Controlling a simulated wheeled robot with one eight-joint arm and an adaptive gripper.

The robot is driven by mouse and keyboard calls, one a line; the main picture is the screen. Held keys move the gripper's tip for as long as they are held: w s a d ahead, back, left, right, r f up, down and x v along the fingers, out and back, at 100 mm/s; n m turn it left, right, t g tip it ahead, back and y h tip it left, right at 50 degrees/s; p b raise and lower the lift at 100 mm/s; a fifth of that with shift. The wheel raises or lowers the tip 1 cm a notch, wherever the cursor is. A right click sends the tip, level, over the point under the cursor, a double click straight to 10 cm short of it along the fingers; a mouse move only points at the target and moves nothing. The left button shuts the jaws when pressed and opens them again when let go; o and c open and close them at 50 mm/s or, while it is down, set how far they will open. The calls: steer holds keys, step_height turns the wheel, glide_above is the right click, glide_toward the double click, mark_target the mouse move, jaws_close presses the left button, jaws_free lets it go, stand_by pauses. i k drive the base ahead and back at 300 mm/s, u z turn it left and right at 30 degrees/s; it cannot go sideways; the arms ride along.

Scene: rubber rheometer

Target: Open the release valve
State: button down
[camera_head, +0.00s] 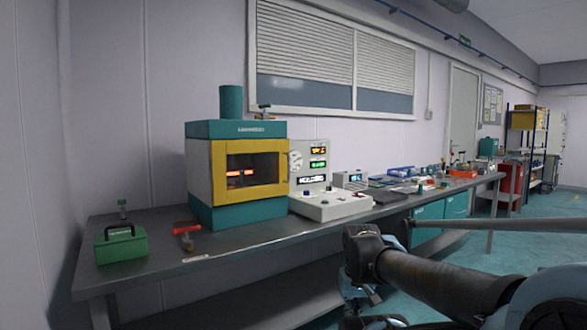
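The rheometer (236,205) is a teal and yellow box on the bench, with a front window glowing orange inside. A red-handled metal part (186,234) sits on the bench in front left of the rheometer. No label shows which of these is the release valve. My gripper (352,298) is low, in front of the bench and right of the rheometer, apart from all of them. Its fingers are dark and partly hidden by my arm.
A control console (330,203) with lit displays and a gauge stands right of the rheometer. A green box with a black handle (120,245) is at the bench's left end. The bench (150,272) has clear room along its front edge. Several small items lie farther right.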

mark_target(174, 232)
steer(key=u, duration=1.25)
